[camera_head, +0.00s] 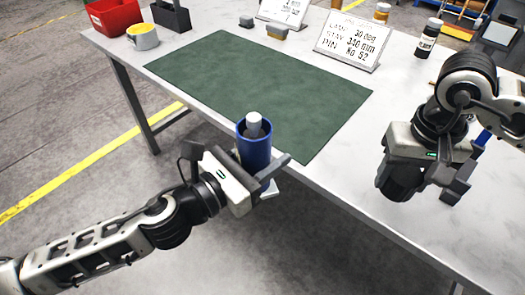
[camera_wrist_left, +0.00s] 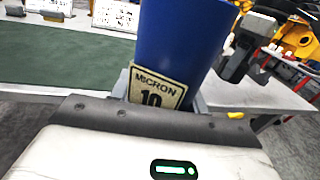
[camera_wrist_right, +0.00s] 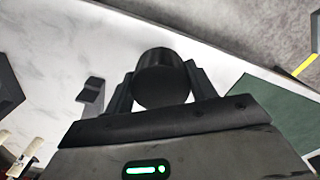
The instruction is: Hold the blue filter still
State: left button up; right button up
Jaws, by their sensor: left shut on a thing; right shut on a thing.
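The blue filter (camera_head: 254,150) is an upright blue cylinder with a pale grey cylindrical piece (camera_head: 253,122) in its top. My left gripper (camera_head: 262,172) is shut around its side, at the table's front edge by the green mat. In the left wrist view the filter (camera_wrist_left: 182,40) fills the space between the fingers, and its label (camera_wrist_left: 157,88) reads "MICRON 10". My right gripper (camera_head: 458,185) is at the right, apart from the filter. In the right wrist view it is shut on a dark round-ended cylinder (camera_wrist_right: 161,82), which I cannot identify.
The green mat (camera_head: 270,85) is bare on the pale table (camera_head: 395,135). A sign (camera_head: 352,40), a dark bottle (camera_head: 428,38) and small blocks stand along the back.

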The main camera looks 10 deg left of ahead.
jog(key=w+a+r+n, duration=0.2)
jog(key=a+r, duration=0.2)
jog(key=a, duration=0.2)
notch_tip(320, 180, up, 14)
jog(key=n, duration=0.6)
send_over(255, 118)
jog(key=shift+r, duration=0.15)
jog(key=shift+f, duration=2.05)
jog(key=shift+f, duration=0.85)
jog(key=shift+f, duration=0.6)
